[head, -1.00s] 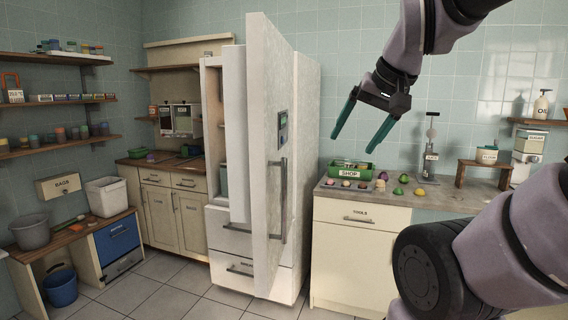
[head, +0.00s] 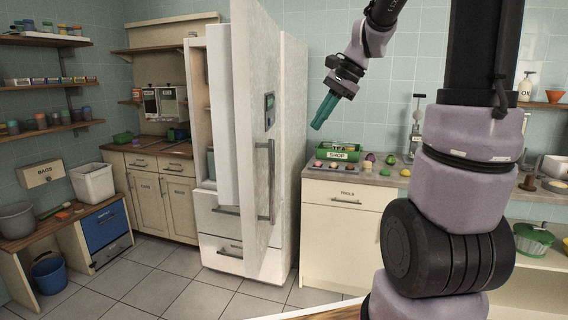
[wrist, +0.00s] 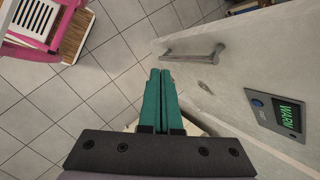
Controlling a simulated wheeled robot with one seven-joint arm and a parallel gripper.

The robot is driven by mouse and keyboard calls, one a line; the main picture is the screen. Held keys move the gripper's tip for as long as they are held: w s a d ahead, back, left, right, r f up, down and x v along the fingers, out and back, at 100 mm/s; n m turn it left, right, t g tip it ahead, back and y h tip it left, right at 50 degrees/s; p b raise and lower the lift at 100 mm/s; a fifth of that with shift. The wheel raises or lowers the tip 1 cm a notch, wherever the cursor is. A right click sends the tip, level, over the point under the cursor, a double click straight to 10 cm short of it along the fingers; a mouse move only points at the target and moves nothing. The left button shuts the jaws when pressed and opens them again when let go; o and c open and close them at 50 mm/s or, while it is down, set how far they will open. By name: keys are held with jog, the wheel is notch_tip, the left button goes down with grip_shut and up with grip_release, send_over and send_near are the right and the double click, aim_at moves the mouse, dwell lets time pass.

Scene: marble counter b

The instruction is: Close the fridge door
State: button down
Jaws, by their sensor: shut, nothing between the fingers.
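The white fridge door (head: 252,150) stands swung open in the head view, jutting forward from the fridge body (head: 292,150). It carries a vertical bar handle (head: 270,180) and a small display panel (head: 270,110). In the wrist view the door's outer face (wrist: 260,75) fills the right side, with the handle (wrist: 192,51) and a panel reading WARM (wrist: 285,117). My gripper (head: 318,127) is to the right of the door in the head view, with its green fingers pointing down-left. The fingers also show in the wrist view (wrist: 160,72), together and empty, apart from the handle.
A counter (head: 345,185) with a green SHOP tray (head: 338,155) and several small items stands right of the fridge. Low cabinets (head: 160,200) stand left of it. A wooden bench (head: 65,235) is at far left. The tiled floor before the fridge is clear.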

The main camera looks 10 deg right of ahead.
jog(key=w+d+f+m+g+y, duration=0.1)
jog(key=w+d+f+m+y, duration=0.35)
jog(key=w+f+m, duration=0.6)
jog(key=w+a+f+n, duration=0.3)
jog(key=a+f, duration=0.2)
jog(key=a, duration=0.5)
jog(key=shift+w+a+f+h, duration=0.25)
jog(key=shift+w+a+h, duration=0.1)
jog(key=shift+n, duration=0.25)
